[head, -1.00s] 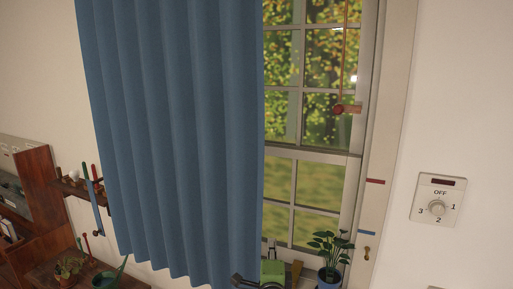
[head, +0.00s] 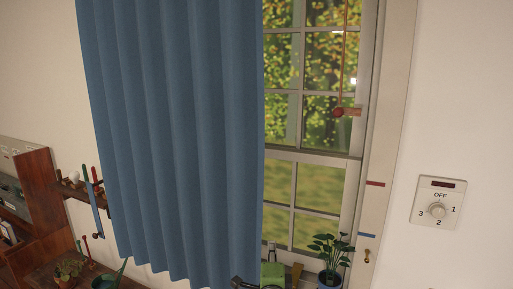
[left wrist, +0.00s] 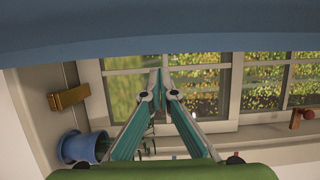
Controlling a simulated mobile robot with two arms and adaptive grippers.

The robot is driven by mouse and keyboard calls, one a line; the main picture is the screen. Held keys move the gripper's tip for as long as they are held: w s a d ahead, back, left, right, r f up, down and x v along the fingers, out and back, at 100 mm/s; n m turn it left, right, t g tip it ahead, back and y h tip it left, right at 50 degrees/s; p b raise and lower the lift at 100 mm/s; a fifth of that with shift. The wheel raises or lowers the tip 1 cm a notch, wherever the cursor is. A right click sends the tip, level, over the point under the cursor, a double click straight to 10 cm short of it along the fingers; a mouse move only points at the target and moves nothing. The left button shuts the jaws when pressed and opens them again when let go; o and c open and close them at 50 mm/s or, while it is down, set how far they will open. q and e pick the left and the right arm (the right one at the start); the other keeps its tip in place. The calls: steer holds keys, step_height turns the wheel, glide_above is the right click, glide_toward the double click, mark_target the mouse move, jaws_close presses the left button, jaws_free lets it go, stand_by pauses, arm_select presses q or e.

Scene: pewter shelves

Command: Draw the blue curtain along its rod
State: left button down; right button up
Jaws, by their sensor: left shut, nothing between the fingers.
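The blue curtain (head: 175,130) hangs in folds over the left part of the window, and its right edge is near the middle of the head view. Its rod is above the picture. The curtain's underside (left wrist: 160,30) fills the top of the left wrist view. My left gripper (left wrist: 162,80) is shut, its teal fingers meeting at the tips with no cloth between them. In the head view, green and dark parts of it (head: 272,272) show at the bottom edge, beside the curtain's lower right corner; its fingertips are not clear there. My right gripper is not in view.
A potted plant (head: 330,250) stands on the sill to the right, near a brass piece (left wrist: 68,97). A red knob (head: 338,112) hangs before the window (head: 318,185). A dial switch (head: 438,205) is on the right wall. Shelves and pots (head: 68,270) are lower left.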

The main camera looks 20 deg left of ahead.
mark_target(186, 222)
arm_select(q)
steer(key=shift+a, duration=0.1)
steer(key=a, duration=0.5)
steer(key=a+p, duration=0.1)
steer(key=a, duration=1)
steer(key=shift+w+p, duration=0.3)
steer(key=a, duration=0.5)
steer(key=a+b, duration=0.1)
steer(key=a, duration=0.4)
steer(key=a+b, duration=0.1)
steer(key=a, duration=0.5)
steer(key=shift+w, duration=0.25)
